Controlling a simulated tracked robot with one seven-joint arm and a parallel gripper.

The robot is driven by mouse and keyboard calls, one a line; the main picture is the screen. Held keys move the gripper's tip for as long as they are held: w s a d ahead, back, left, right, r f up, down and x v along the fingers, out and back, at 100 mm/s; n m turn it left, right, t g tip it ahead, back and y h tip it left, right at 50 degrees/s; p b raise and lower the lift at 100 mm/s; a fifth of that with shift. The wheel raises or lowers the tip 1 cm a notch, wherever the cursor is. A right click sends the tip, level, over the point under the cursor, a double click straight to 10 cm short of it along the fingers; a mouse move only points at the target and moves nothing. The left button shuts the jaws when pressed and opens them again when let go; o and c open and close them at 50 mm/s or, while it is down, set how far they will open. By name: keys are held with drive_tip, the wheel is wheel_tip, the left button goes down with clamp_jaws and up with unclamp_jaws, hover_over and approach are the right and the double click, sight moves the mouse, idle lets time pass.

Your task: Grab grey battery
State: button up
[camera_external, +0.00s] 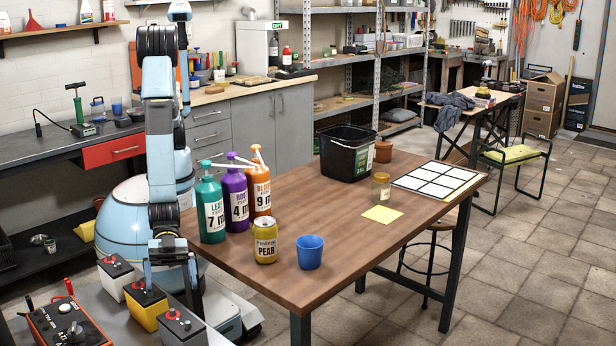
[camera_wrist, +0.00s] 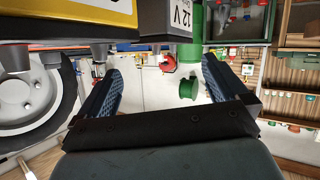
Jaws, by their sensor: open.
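The grey battery (camera_external: 181,329) stands at the lower edge of the outside view, at the front right end of a row of three on a grey surface. Its top has a red terminal. In the wrist view the grey battery (camera_wrist: 168,18) shows at the top edge with a 12 V label, partly cut off. My gripper (camera_external: 170,284) hangs low beside the row, behind the yellow battery. In the wrist view my gripper (camera_wrist: 162,74) is open, with nothing between its two fingers. The grey battery is beyond the fingertips and roughly in line with the gap.
The yellow battery (camera_external: 147,304) stands next to the grey one, and a white battery (camera_external: 115,276) stands behind it. The yellow battery also fills the wrist view's upper left (camera_wrist: 65,20). A red-and-black charger (camera_external: 68,322) sits to the left. A wooden table (camera_external: 340,255) stands to the right.

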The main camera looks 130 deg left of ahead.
sight(173, 309)
drive_tip(key=shift+x, duration=3.7)
drive_tip(key=shift+d, duration=0.2)
drive_tip(key=shift+s, duration=0.1)
clamp_jaws()
drive_tip(key=shift+r, duration=0.15)
